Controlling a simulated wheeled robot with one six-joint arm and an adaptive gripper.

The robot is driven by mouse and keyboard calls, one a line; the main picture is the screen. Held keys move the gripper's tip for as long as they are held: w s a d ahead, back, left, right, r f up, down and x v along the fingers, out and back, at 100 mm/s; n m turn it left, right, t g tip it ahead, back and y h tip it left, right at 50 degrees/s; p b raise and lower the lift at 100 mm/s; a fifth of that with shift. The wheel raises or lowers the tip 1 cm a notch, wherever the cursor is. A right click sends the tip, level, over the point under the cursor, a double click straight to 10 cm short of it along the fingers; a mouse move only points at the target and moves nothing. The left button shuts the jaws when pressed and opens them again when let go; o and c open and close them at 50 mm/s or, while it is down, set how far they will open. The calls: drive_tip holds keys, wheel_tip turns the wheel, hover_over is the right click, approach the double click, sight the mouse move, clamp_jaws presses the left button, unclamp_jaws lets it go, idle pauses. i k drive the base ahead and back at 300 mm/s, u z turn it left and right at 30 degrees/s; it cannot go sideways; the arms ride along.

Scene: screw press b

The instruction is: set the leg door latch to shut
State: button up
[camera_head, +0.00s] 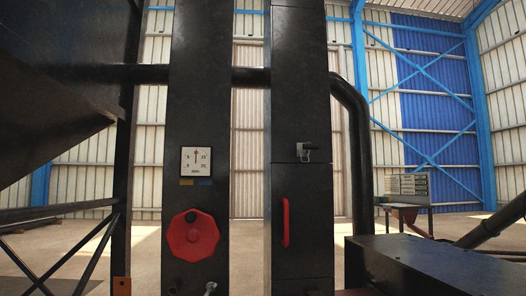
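The leg door (313,222) is the dark lower panel on the right black column, with a vertical red handle (286,222) near its left edge. It looks flush with the column. The latch (306,151) sits at the door's top seam. It shows a small dark lever lying about level and pointing right, with a grey metal piece below it. It is too small to tell whether it is engaged. My gripper is not in view.
The left black column (200,90) carries a square gauge (196,161) and a red handwheel (192,236). A dark pipe (358,130) bends down right of the door. A low dark box (440,268) fills the lower right. A dark hopper-like body (60,110) hangs at left.

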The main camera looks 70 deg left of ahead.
sight(308, 146)
drive_tip(key=u, duration=2.55)
drive_tip(key=i, duration=0.55)
